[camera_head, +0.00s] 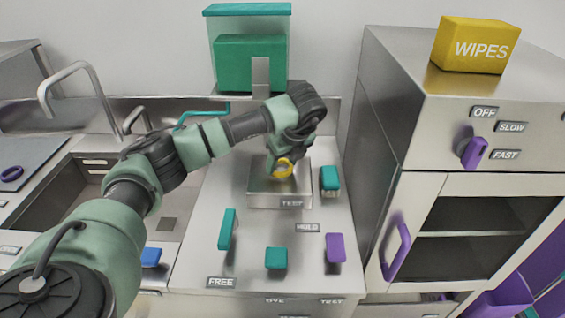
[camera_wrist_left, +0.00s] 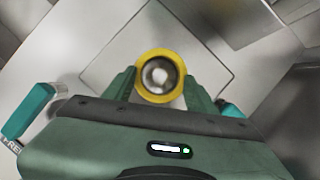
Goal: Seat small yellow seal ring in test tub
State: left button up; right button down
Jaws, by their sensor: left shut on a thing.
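The small yellow seal ring (camera_head: 284,167) is held in my left gripper (camera_head: 281,160), above or at the test tub (camera_head: 277,198), a low metal box labelled TEST. In the left wrist view the ring (camera_wrist_left: 160,55) sits between the two green fingers of the gripper (camera_wrist_left: 160,85), with a round pale spot showing through its hole. The square metal top of the tub (camera_wrist_left: 205,35) lies beyond it. I cannot tell whether the ring touches the tub. My right gripper is not in view.
A teal-and-white brush-like item (camera_head: 330,180) stands right of the tub. Teal handle (camera_head: 227,229), teal block (camera_head: 276,258) and purple block (camera_head: 335,248) are in front. A sink (camera_head: 95,180) is left; a metal cabinet (camera_head: 400,130) with yellow WIPES box (camera_head: 475,46) is right.

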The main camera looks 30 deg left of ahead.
pick_arm(q)
jog(key=shift+f+b, duration=0.35)
jog(key=shift+b, duration=0.1)
dwell(0.3)
jog(key=o, duration=1.4)
